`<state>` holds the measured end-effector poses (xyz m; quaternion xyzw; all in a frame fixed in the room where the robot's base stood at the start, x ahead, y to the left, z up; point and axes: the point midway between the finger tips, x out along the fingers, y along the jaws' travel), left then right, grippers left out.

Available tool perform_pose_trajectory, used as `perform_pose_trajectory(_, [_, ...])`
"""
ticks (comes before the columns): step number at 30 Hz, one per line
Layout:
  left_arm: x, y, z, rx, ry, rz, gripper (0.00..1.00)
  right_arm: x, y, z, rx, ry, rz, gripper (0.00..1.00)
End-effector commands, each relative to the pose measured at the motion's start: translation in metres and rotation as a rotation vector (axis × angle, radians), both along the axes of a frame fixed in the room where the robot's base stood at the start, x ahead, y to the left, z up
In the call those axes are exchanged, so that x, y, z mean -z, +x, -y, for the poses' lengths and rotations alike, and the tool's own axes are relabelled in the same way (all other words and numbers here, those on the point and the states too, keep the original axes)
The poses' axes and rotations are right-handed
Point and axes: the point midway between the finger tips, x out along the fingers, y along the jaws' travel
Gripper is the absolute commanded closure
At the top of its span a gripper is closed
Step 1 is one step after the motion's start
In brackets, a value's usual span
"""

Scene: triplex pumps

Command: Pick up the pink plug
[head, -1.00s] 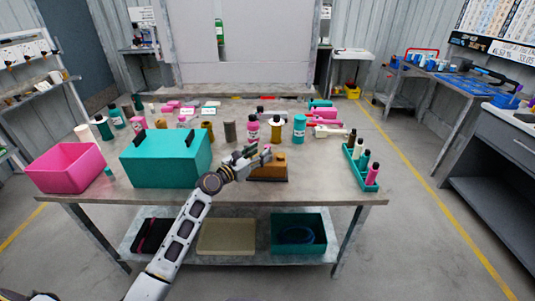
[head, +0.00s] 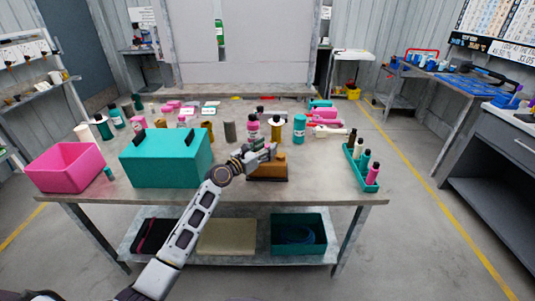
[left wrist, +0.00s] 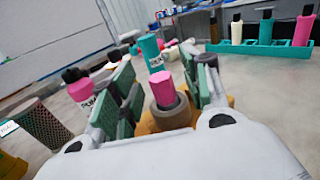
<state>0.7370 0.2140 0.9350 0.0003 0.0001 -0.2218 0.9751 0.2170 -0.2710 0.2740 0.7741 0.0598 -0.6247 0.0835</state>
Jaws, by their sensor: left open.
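The pink plug (left wrist: 163,88) stands in a grey-brown ring on an orange-brown block (left wrist: 146,124) in the left wrist view. My left gripper (left wrist: 163,92) is open, with one green-padded finger on each side of the plug and gaps between. In the head view my left gripper (head: 263,152) is just above and behind the brown block (head: 268,170), and I cannot make out the plug there. My right gripper is not in view.
A teal box (head: 165,165) and a pink bin (head: 65,167) stand left on the table. Several bottles stand behind the gripper, including a pink one (head: 253,132) and a teal one (head: 299,130). A teal tray with bottles (head: 355,176) is at right. The front right tabletop is clear.

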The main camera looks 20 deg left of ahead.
Motion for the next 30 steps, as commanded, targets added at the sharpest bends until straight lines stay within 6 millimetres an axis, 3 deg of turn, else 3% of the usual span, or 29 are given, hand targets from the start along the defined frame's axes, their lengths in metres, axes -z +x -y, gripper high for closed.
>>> perform_pose_trajectory(8, [0.0,0.0118,0.0055,0.0,-0.001,0.0,0.53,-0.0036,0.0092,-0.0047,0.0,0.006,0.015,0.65])
perform_pose_trajectory(22, [-0.0001,0.0119,0.0056,0.0,-0.001,0.0,0.53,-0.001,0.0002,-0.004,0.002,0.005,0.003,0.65])
perform_pose_trajectory(30, [-0.0001,0.0119,0.0056,0.0,-0.001,0.0,0.88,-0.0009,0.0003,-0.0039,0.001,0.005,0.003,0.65])
